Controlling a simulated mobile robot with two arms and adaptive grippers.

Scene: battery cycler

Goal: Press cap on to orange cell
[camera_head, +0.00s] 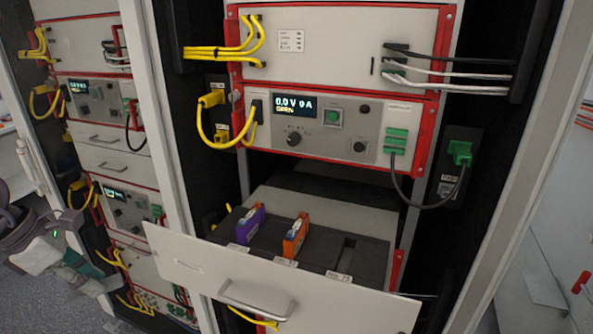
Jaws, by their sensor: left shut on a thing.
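The orange cell (296,238) stands upright in a dark slotted tray (368,258) inside the open drawer. A purple cell (249,226) stands upright to its left. I cannot make out a separate cap on or near the orange cell. My left gripper (78,268) is at the lower left, outside the rack and well left of the drawer. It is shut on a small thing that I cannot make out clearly. My right gripper does not show.
The drawer front (270,281) with its metal handle (258,306) sticks out toward me. A cycler unit (325,127) with a display, yellow cables and green connectors is above the drawer. A slot to the right of the orange cell looks empty. A white rack post (168,115) stands between my left gripper and the cells.

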